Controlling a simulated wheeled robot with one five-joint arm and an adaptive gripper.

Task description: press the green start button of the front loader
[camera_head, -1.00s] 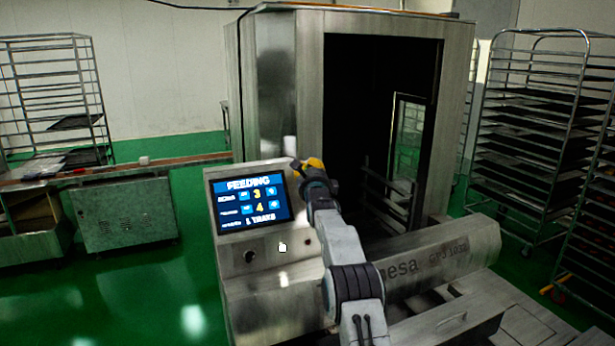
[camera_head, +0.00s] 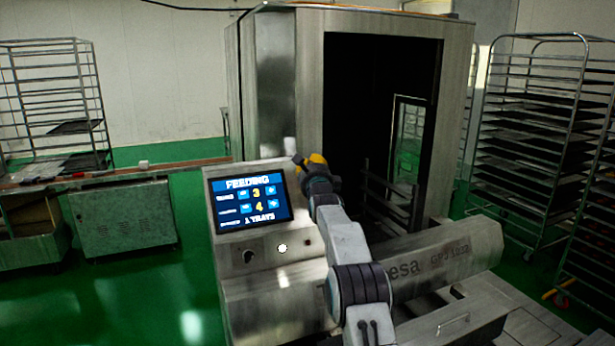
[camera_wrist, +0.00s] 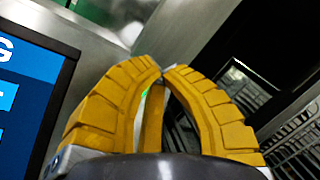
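The front loader's tilted control panel (camera_head: 222,256) has a blue FEEDING screen (camera_head: 248,203). Below the screen are a dark knob (camera_head: 248,256), a bright whitish round spot (camera_head: 282,247) and a small dark reddish button (camera_head: 307,241). I cannot tell whether the whitish spot is the start button; no clearly green button shows on the panel. My gripper (camera_head: 313,160), with yellow fingers, is above and right of the screen, apart from the lower controls. In the wrist view its ribbed fingertips (camera_wrist: 161,69) meet or nearly meet with nothing held; the screen's edge (camera_wrist: 30,75) is at left.
The loader's tall steel cabinet (camera_head: 275,85) and dark opening stand behind my gripper. A steel roller cover (camera_head: 440,258) is at right. Tray racks (camera_head: 530,130) stand at far right, another rack (camera_head: 60,100) at left. Green floor is open at front left.

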